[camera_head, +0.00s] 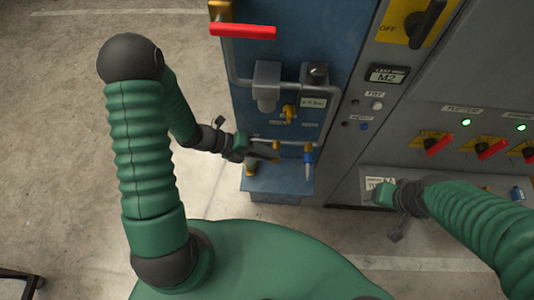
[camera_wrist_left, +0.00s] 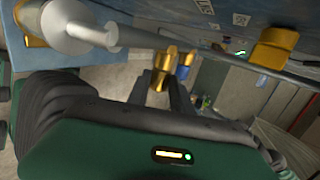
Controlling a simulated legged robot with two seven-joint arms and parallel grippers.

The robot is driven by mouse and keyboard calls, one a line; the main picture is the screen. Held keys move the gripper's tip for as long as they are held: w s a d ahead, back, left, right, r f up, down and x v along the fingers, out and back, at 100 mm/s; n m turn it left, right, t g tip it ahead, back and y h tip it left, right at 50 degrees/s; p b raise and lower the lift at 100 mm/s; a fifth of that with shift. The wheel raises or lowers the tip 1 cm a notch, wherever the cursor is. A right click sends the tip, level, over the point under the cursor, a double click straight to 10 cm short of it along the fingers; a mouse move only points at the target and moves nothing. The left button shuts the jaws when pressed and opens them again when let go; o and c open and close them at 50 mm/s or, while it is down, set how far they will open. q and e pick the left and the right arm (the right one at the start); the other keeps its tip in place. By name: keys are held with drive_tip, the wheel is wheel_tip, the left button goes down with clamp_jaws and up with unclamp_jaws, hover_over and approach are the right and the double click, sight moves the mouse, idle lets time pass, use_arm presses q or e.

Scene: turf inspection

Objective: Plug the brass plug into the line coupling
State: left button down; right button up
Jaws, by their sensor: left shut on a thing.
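My left gripper (camera_head: 268,152) is in front of the lower part of the blue panel. In the left wrist view, the fingers of my left gripper (camera_wrist_left: 163,95) are shut on a brass plug (camera_wrist_left: 160,76). A fitting with a brass top and a blue collar, seemingly the line coupling (camera_head: 308,160), hangs upright at the right end of the low pipe. The coupling (camera_wrist_left: 185,62) also shows just right of the plug in the wrist view. Whether they touch is unclear. My right gripper (camera_head: 398,222) is low at the right, its fingers too small to read.
The blue panel (camera_head: 290,60) carries a red lever (camera_head: 242,30), grey pipes and a brass valve (camera_head: 289,113). A blue ledge (camera_head: 280,188) juts out below. A grey switch cabinet (camera_head: 420,110) stands right.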

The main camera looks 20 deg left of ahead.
use_arm(q)
drive_tip(key=shift+w, duration=0.15)
drive_tip(key=c, duration=1.4)
unclamp_jaws()
drive_tip(key=o, duration=0.3)
drive_tip(key=shift+w, duration=0.1)
drive_tip(key=shift+o, duration=0.2)
drive_tip(key=v, duration=1.7)
drive_tip(key=shift+b, duration=0.35)
